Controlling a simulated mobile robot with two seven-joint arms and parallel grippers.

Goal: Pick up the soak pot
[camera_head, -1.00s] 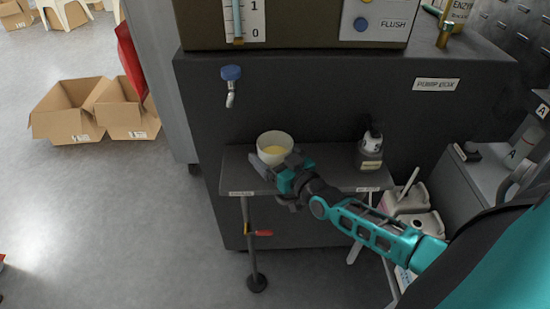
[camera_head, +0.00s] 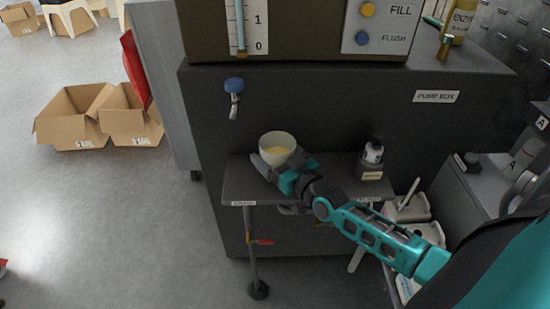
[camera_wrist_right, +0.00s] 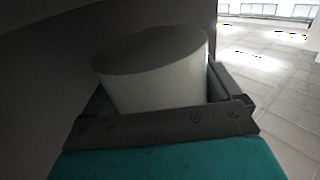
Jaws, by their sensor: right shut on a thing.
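Whether the pot's base touches the shelf is hidden by the gripper. My left gripper is not in view.
A dark-capped bottle (camera_head: 372,158) stands on the shelf's right part. The tap (camera_head: 234,93) juts from the dark pump box (camera_head: 437,97) above left. A white container (camera_head: 412,207) sits lower right. Open cardboard boxes (camera_head: 75,118) lie on the floor at left, with clear floor in front.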

